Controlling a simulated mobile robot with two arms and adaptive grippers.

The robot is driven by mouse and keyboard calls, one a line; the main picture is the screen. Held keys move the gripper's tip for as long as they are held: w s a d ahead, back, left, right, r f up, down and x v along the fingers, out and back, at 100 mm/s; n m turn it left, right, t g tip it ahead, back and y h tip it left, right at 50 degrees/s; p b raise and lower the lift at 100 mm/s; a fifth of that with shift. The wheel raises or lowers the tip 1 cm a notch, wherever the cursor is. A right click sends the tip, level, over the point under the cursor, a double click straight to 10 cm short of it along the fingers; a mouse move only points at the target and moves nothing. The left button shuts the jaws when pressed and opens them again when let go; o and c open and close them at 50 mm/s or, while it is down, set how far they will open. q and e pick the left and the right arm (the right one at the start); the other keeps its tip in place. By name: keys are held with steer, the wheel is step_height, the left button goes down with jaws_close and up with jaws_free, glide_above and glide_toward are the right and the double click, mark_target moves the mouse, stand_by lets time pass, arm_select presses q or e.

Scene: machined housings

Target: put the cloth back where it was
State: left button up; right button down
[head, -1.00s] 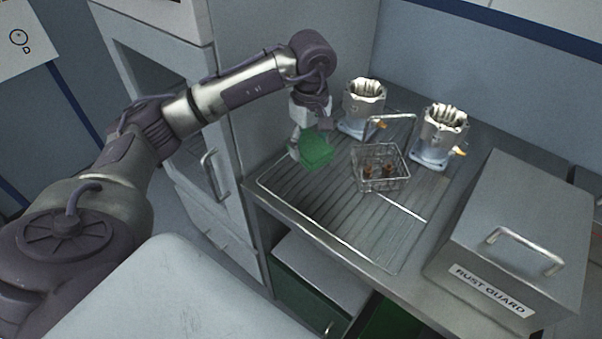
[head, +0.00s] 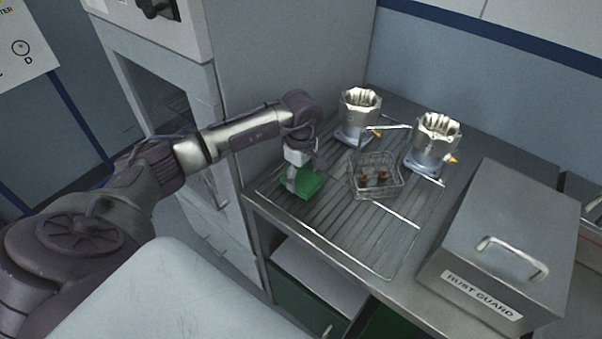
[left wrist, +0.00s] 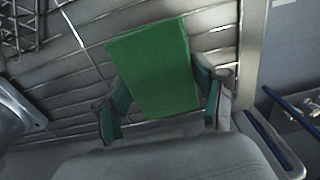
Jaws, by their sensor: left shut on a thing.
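The green cloth (head: 309,184) is a folded square. My left gripper (head: 296,182) is shut on it, low over the left end of the slatted drain rack (head: 352,237). In the left wrist view the cloth (left wrist: 155,65) lies between the two fingers (left wrist: 161,108), with slats behind it. I cannot tell whether the cloth touches the rack. My right gripper is in neither view.
A wire basket (head: 375,190) with small brown parts stands on the rack, right of the cloth. Two machined housings (head: 357,112) (head: 436,140) stand behind. A grey box labelled RUST GUARD (head: 507,225) stands at right. The rack's front is clear.

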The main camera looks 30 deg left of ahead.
mark_target(301, 177)
arm_select(q)
steer(key=shift+f, duration=0.1)
steer(key=o, duration=1.2)
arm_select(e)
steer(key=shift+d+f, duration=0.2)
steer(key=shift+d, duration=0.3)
arm_select(q)
step_height(301, 177, up, 12)
steer(key=b, duration=0.3)
steer(key=shift+b, duration=0.3)
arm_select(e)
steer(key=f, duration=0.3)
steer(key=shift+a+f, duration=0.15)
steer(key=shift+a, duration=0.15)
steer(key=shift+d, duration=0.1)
